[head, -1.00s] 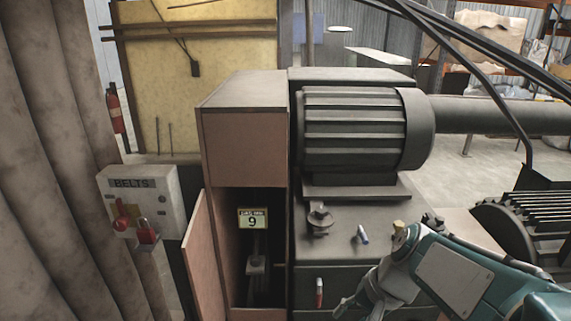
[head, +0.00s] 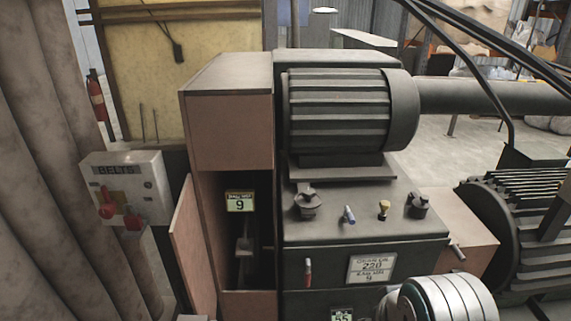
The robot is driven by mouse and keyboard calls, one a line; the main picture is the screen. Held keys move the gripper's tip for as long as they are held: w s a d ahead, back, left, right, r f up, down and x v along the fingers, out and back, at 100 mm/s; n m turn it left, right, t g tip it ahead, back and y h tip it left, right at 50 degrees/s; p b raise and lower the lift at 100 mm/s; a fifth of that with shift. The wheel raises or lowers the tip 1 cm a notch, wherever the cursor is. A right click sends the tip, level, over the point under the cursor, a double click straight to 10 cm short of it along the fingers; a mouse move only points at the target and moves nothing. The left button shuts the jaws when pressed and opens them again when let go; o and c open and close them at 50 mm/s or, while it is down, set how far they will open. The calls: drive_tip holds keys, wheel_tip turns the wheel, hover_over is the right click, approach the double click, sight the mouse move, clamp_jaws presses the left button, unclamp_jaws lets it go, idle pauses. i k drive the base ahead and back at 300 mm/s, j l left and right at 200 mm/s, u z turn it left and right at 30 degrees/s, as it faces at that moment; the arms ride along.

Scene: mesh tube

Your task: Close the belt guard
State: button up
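The belt guard is a tall brown-pink cabinet (head: 232,130) at the left side of the grey machine. Its lower door (head: 192,250) stands open, swung out to the left. The dark opening (head: 252,258) shows a small yellow-edged sign with a 9 and a grey fitting inside. The door's lower end is cut off by the bottom of the picture. My gripper is not clearly in view, so I cannot see whether it is open or shut.
A control box marked BELTS (head: 128,185) with red levers stands left of the door, beside a hanging curtain (head: 60,160). A motor (head: 340,110) sits on the machine. Knobs and a red-handled lever (head: 308,272) are on its front. A silver ribbed round part fills the bottom right.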

sight(187, 234)
drive_tip(key=j, duration=0.95)
drive_tip(key=i+j, duration=0.15)
drive_tip(key=j, duration=0.75)
